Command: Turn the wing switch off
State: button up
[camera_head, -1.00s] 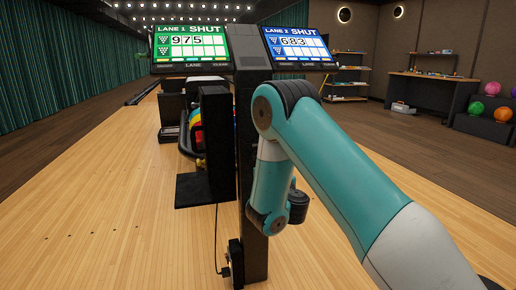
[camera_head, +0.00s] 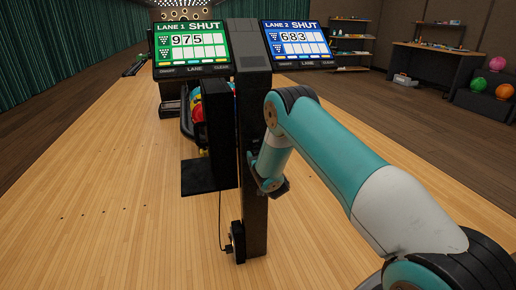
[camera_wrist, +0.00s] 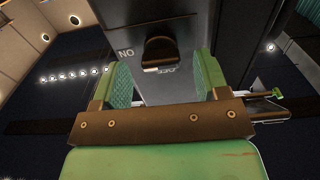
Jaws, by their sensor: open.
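A dark, rounded switch piece (camera_wrist: 160,52) shows in the wrist view on a grey plate (camera_wrist: 182,88), with letters reading "NO" in the picture beside it. I take it for the wing switch; its exact wing angle is hard to tell. My gripper (camera_wrist: 162,64) is open, with one green padded finger on each side of the switch in the picture. Whether a finger touches it cannot be told. In the head view, the dark post (camera_head: 252,165) stands beside my wrist, and neither the switch nor my fingers can be seen there.
Two lane screens, green (camera_head: 191,44) and blue (camera_head: 296,42), top the post. A black box (camera_head: 217,125) and ledge (camera_head: 208,178) stick out left of it. A cable hangs below. Coloured balls (camera_head: 198,107) sit behind.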

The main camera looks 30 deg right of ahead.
jog(key=shift+x, duration=0.85)
jog(key=shift+c, duration=0.2)
jog(key=c, duration=0.9)
